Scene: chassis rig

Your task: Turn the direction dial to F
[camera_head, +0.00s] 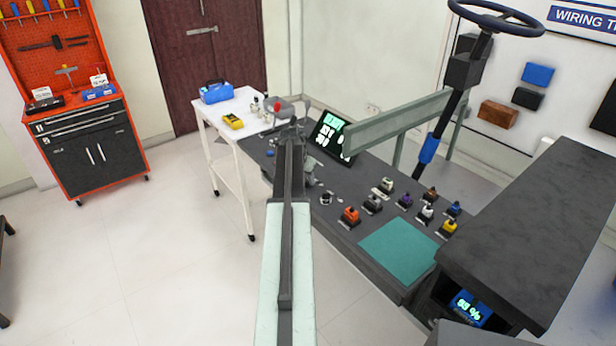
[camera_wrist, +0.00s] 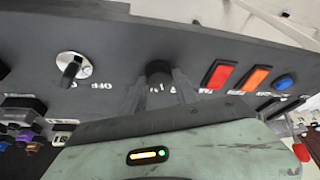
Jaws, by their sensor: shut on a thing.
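The direction dial (camera_wrist: 158,69) is a small dark round knob on the dark panel in the wrist view. White letters, hard to read, lie near it and are partly covered by my fingers. My gripper (camera_wrist: 159,80) has one finger on each side of the knob and is shut on it. Which mark the dial points to cannot be told. In the head view my own arm covers the middle of the scene, and the dial cannot be made out there.
A silver key switch (camera_wrist: 74,68) is left of the dial. A red switch (camera_wrist: 218,75), an orange switch (camera_wrist: 257,78) and a blue button (camera_wrist: 284,83) are to its right. In the head view a lit display (camera_head: 332,135) and several coloured connectors stand on the dark bench.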

